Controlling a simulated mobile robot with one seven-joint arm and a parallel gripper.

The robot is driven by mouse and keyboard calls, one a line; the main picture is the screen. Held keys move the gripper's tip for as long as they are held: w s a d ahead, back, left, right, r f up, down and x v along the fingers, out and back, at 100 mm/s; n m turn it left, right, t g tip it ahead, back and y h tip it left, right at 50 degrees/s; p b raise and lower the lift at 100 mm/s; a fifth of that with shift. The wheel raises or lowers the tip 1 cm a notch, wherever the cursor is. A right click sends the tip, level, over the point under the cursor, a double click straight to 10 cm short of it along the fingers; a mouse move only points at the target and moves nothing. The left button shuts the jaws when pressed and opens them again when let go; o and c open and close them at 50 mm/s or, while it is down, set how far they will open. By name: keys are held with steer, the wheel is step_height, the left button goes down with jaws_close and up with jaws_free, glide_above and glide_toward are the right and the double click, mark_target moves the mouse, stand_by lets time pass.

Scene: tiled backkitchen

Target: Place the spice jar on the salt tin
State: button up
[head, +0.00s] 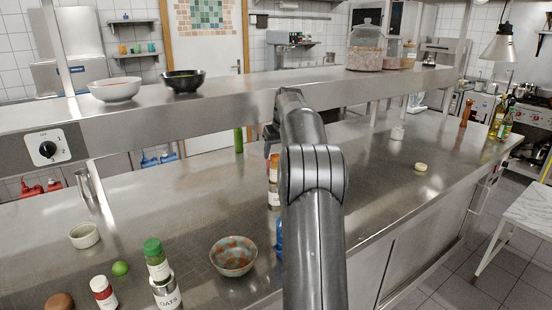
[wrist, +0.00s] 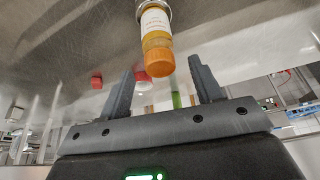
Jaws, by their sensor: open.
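The spice jar (head: 273,172), orange-capped with a pale label, stands upright just left of my arm in the head view. It appears to rest on a tin (head: 273,198), likely the salt tin, whose lettering I cannot read and which my arm partly hides. In the wrist view, the jar (wrist: 157,32) hangs cap-down in the picture, with a metallic rim at its base at the top edge. My gripper (wrist: 165,70) is open, its fingers spread on either side of the cap's line. I see no finger touching the jar. In the head view, the gripper (head: 271,135) is mostly hidden behind the arm.
A green-capped jar (head: 156,262) stands on an oats tin (head: 167,292). A red-capped jar (head: 104,292), a lime (head: 120,268), a speckled bowl (head: 233,256) and a ramekin (head: 84,236) stand nearby. A steel shelf (head: 225,95) spans above the counter. The counter right of my arm is mostly clear.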

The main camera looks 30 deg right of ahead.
steer(key=d+v, duration=0.1)
steer(key=v, duration=0.7)
steer(key=s+a+r, duration=0.1)
steer(key=s+a, duration=0.4)
steer(key=a, duration=0.3)
steer(key=s+a+r+n, duration=0.15)
steer(key=s+a, duration=0.25)
steer(key=a, duration=0.4)
steer(key=s+a+r+m, duration=0.1)
steer(key=s+a+r, duration=0.1)
steer(key=s+a, duration=0.45)
steer(key=s+a+f, duration=0.5)
steer(key=s, duration=0.2)
steer(key=s+a+f+n, duration=0.1)
steer(key=s+a+f, duration=0.3)
steer(key=s, duration=0.4)
steer(key=s+a+f+t, duration=0.1)
steer(key=s+a+f, duration=0.4)
steer(key=s, duration=0.3)
steer(key=shift+a+f+y, duration=0.35)
steer(key=shift+f+y, duration=0.05)
steer(key=shift+f, duration=0.1)
